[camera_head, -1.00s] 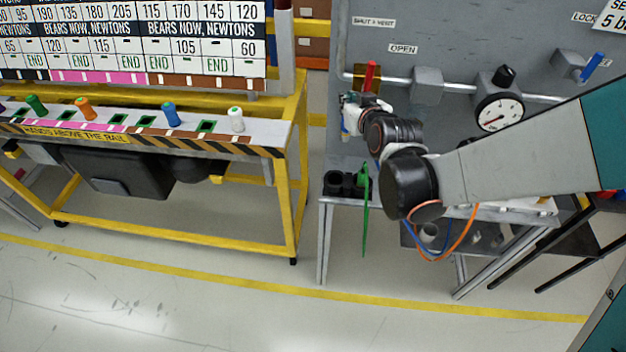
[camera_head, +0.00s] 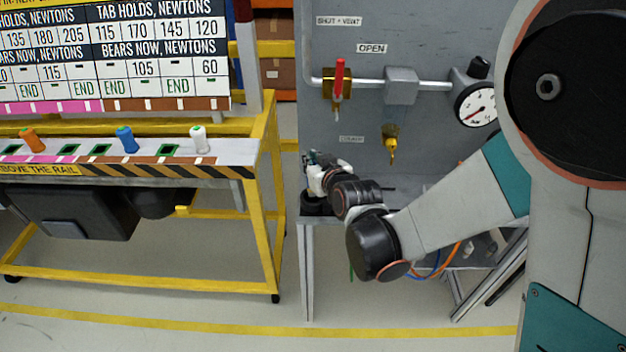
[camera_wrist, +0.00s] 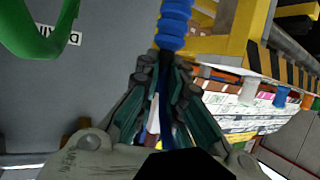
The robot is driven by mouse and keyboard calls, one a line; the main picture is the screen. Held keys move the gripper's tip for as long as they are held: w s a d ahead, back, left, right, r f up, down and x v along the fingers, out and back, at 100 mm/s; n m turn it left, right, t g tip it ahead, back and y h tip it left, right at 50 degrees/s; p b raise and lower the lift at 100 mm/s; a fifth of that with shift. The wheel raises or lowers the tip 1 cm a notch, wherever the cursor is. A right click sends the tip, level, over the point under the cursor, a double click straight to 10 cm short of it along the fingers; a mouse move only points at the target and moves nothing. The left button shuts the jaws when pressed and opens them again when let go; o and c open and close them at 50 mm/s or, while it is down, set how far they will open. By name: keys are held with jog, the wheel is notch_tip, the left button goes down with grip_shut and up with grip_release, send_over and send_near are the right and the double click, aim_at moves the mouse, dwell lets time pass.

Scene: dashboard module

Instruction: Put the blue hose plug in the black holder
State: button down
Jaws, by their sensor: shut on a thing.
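The blue hose plug (camera_wrist: 175,22) is a ribbed blue piece between my gripper's fingers in the wrist view, running up out of the top of the picture. My gripper (camera_wrist: 163,78) is shut on it. In the head view my gripper (camera_head: 312,160) is just above the black holder (camera_head: 315,204) at the left corner of the grey bench. My wrist and arm cover most of the holder, and its openings cannot be made out. The plug cannot be told apart from the fingers in the head view.
A green hose (camera_wrist: 42,38) arches close by at the upper left of the wrist view. A yellow cart (camera_head: 262,170) with colored pegs stands left of the bench, a gap between. The grey panel behind carries a red-handled valve (camera_head: 339,80), a gauge (camera_head: 476,106) and a yellow fitting (camera_head: 391,146).

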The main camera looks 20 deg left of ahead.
jog(key=shift+f+b, duration=1.45)
jog(key=shift+f, duration=0.7)
jog(key=shift+f, duration=0.15)
jog(key=c, duration=1.7)
grip_release()
jog(key=shift+s+d+r, duration=0.2)
jog(key=shift+s+r, duration=0.05)
jog(key=shift+r, duration=0.1)
jog(key=p+v, duration=0.3)
jog(key=v, duration=0.8)
jog(key=shift+s+d, duration=0.15)
